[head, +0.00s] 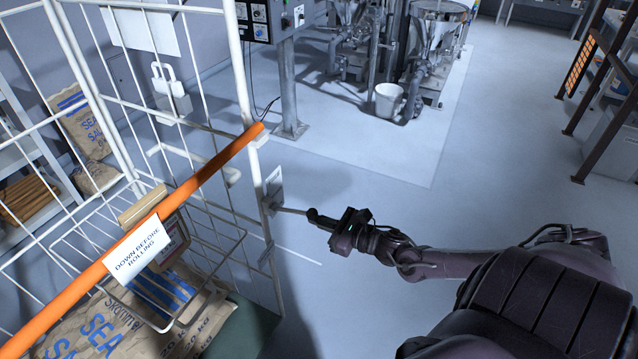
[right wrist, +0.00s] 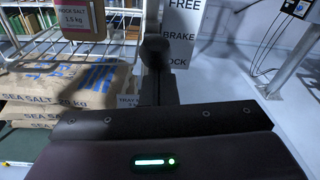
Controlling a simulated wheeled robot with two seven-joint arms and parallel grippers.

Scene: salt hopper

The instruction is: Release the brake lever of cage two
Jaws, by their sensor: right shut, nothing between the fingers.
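The wire cage (head: 244,75) stands at the left, with an orange bar (head: 75,290) across it; its tag reads "DOWN BEFORE ROLLING". On the cage's right post is the brake lever (head: 291,211), a thin rod with a dark knob (head: 312,214), sticking out toward my right gripper. The knob (right wrist: 155,48) also shows in the right wrist view, in front of the plate (right wrist: 181,35) marked FREE, BRAKE, LOCK. My right gripper (head: 324,220) is shut and empty, its tips close to the knob; I cannot tell whether they touch. The lever's exact setting is unclear. My left gripper is out of view.
Salt sacks (head: 105,325) and a wire basket (head: 80,240) are in the cage. A control post (head: 287,85), machinery (head: 430,50) and a white bucket (head: 388,100) stand behind. A dark rack (head: 597,95) is at the right. The floor (head: 400,165) between is clear.

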